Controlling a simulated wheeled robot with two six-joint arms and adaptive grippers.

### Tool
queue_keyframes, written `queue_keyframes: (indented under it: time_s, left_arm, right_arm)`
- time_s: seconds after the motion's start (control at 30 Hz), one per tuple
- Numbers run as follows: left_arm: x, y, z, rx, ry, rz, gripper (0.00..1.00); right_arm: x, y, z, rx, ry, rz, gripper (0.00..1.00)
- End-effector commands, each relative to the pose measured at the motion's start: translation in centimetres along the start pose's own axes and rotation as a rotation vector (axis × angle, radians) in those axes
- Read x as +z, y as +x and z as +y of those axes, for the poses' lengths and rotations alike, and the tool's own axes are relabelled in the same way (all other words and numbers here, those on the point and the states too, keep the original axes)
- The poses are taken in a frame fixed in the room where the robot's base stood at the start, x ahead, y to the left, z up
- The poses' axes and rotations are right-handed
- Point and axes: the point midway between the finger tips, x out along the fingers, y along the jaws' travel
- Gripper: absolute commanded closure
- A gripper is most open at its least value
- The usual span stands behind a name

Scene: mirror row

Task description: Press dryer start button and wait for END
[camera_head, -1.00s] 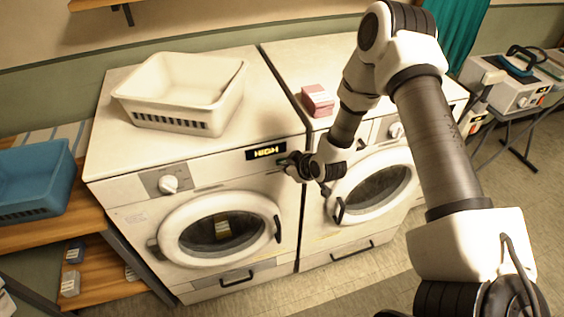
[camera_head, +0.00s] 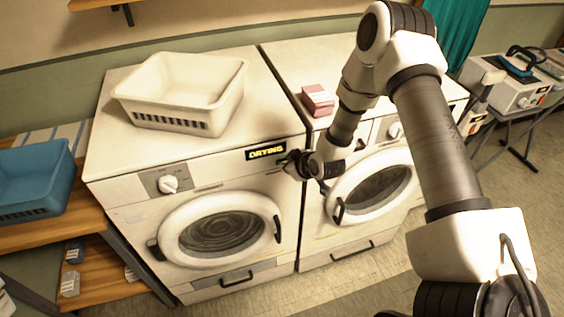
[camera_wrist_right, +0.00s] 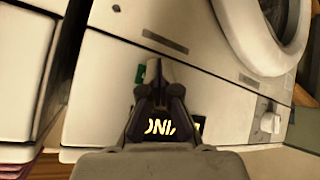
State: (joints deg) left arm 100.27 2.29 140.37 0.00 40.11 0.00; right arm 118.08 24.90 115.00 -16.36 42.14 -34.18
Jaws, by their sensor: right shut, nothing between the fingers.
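The left dryer (camera_head: 130,220) has a lit panel display (camera_head: 266,152) reading DRYING. Its round door (camera_head: 222,232) is shut and dark, blurred contents show behind the glass. My right gripper (camera_head: 287,163) is shut and empty, its tips at the panel just right of the display. In the right wrist view the shut fingers (camera_wrist_right: 153,72) point at the panel beside a small green patch (camera_wrist_right: 140,74), likely the start button, mostly hidden by the fingers. I cannot tell whether they touch it. Part of the lit display (camera_wrist_right: 160,127) shows past the gripper. My left gripper is out of view.
A white basket (camera_head: 182,92) stands on the left dryer. A pink box (camera_head: 318,100) sits on the neighbouring machine (camera_head: 292,60). A knob (camera_head: 168,184) is at the panel's left. A blue crate (camera_head: 35,180) rests on a wooden shelf at left. Floor at lower right is open.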

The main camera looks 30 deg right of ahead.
Motion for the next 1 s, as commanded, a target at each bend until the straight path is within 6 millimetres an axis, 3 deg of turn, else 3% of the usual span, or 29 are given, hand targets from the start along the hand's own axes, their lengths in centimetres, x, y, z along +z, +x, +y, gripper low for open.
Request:
queue_keyframes:
  time_s: [0.6, 1.0]
  left_arm:
    - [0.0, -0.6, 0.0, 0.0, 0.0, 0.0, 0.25]
    - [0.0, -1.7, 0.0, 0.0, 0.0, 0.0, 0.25]
  right_arm:
    - [0.8, -1.2, -0.8, 0.0, 0.001, -0.001, 1.0]
    - [2.8, -3.9, -2.8, -0.002, 0.002, -0.003, 1.0]
